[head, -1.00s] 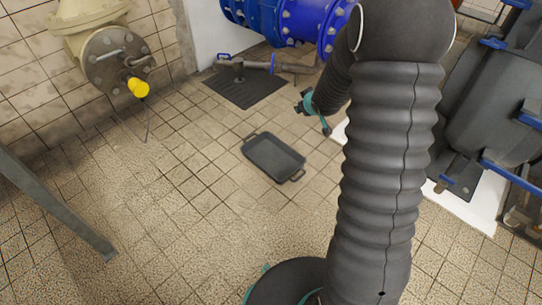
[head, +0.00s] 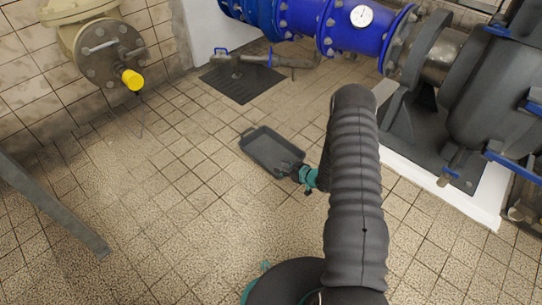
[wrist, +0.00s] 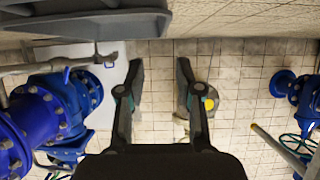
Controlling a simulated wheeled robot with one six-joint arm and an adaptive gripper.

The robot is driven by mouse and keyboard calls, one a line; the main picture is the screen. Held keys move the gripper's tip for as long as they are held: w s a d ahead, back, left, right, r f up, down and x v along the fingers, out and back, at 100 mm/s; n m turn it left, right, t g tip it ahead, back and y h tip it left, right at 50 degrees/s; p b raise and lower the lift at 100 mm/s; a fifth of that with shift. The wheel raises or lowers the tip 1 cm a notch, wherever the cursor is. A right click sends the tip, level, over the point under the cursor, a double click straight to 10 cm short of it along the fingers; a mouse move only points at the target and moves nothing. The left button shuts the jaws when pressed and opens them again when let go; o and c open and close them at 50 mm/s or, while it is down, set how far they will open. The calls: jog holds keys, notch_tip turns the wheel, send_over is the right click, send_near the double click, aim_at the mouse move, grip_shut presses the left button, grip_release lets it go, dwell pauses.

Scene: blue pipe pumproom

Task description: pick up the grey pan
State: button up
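The grey pan (head: 266,146) lies on the tiled floor in the head view, a shallow rectangular tray with a handle at its far left end. My gripper (head: 287,168) is at the pan's near right end and hides the handle there. In the wrist view my gripper (wrist: 161,68) has its two fingers apart with nothing between them. The pan (wrist: 90,26) fills the upper left of that view, beside the fingers rather than between them. I cannot tell whether a finger touches it.
Blue pipework (head: 290,22) and a grey pump (head: 490,95) stand at the back and right. A dark floor mat (head: 243,83) lies behind the pan. A flanged valve with a yellow cap (head: 132,80) is on the left wall. The floor left of the pan is clear.

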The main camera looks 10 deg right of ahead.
jog(key=b+x, duration=0.1)
jog(key=x, duration=0.6)
jog(key=shift+w+a+f, duration=0.2)
jog(key=shift+a+f, duration=0.05)
jog(key=shift+f, duration=0.05)
jog(key=shift+b+x, duration=0.5)
jog(key=shift+x, duration=2.4)
jog(key=shift+a+r, duration=0.15)
grip_shut()
